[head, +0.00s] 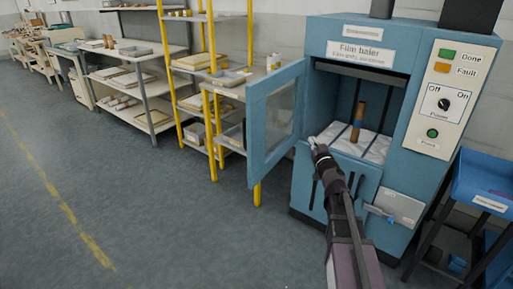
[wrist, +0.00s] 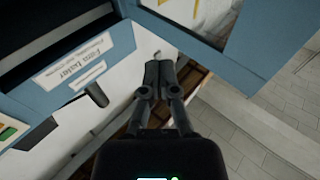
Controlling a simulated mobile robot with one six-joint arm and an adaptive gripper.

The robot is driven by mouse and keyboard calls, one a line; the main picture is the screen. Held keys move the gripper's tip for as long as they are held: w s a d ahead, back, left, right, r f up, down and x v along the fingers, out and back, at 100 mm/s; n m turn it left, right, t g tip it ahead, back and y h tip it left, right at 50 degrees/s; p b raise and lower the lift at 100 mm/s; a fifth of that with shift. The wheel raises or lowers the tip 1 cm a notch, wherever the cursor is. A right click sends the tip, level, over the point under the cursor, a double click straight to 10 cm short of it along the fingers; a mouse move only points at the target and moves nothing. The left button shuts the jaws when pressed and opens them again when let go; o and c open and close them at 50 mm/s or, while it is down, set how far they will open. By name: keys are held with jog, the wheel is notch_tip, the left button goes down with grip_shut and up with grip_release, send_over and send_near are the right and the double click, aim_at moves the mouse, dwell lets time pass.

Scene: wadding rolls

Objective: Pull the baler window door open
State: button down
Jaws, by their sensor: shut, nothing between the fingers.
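The blue film baler (head: 348,30) stands at the right in the head view. Its blue-framed window door (head: 256,130) stands swung open to the left of the opening, and its frame also shows at the top of the wrist view (wrist: 190,38). My gripper (head: 314,144) is in front of the opening, to the right of the door's free-standing panel. In the wrist view my gripper (wrist: 158,68) has its fingers together with nothing between them. It looks apart from the door, though the exact gap is hard to tell.
A brown roll (head: 358,118) stands on white film (head: 368,146) inside the baler. A control panel (head: 446,95) is at the baler's right. A yellow-posted shelf (head: 211,80) stands behind the door. A blue bin (head: 484,180) is at far right. The floor at left is clear.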

aim_at(252, 143)
jog(key=s+a+f+n+g+y, duration=0.3)
jog(key=a+n+g+y, duration=0.5)
jog(key=y, duration=0.3)
jog(key=shift+s+a+f+n+g+y+b, duration=0.15)
jog(key=shift+s+f+n+g+y+b, duration=0.35)
jog(key=shift+g, duration=0.4)
jog(key=shift+a+r, duration=0.1)
jog(key=shift+a, duration=0.05)
jog(key=x, duration=1.3)
jog(key=shift+w+a, duration=0.25)
jog(key=shift+a, duration=0.05)
jog(key=shift+w, duration=0.15)
